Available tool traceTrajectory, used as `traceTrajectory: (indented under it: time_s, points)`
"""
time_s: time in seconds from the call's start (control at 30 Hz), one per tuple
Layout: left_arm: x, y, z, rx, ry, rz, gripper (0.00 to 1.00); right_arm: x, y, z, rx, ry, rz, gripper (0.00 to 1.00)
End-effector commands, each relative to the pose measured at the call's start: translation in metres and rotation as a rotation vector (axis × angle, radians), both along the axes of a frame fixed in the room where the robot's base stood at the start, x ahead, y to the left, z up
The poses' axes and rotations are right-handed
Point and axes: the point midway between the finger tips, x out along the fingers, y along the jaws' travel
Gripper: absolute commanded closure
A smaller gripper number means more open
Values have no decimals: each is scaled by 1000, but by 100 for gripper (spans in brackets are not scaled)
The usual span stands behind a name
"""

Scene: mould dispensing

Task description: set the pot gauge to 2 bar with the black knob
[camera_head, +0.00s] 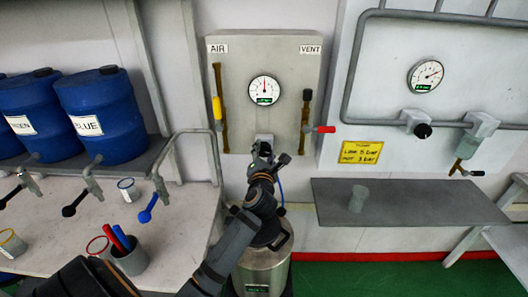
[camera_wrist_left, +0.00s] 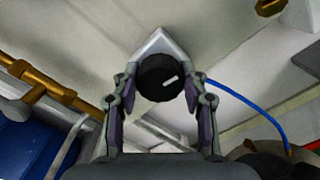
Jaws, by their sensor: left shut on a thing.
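The black knob (camera_wrist_left: 155,82) shows in the left wrist view on a pale pointed bracket, its white mark pointing right and slightly up. My left gripper (camera_wrist_left: 160,68) has a finger on each side of it and is shut on it. My right gripper is not in view.
AIR valve (camera_head: 217,108), with a yellow handle, and VENT valve (camera_head: 307,95), with a red one, flank the gauge. A second gauge (camera_head: 426,75) and black knob (camera_head: 423,131) are at the right. A shelf (camera_head: 430,203) holds a clear cup (camera_head: 358,198). Blue drums (camera_head: 105,105) stand left.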

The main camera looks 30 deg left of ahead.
Motion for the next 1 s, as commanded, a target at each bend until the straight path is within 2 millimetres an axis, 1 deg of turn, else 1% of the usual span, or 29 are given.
traceTrajectory:
  time_s: [0.27, 0.57, 1.0]
  points:
    - [0, 0, 1, -89, -54, 0, 88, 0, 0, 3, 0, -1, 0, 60]
    - [0, 0, 0, -304, -186, 0, 88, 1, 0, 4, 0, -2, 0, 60]
    - [0, 1, 0, -602, -369, -1, 88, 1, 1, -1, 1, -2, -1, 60]
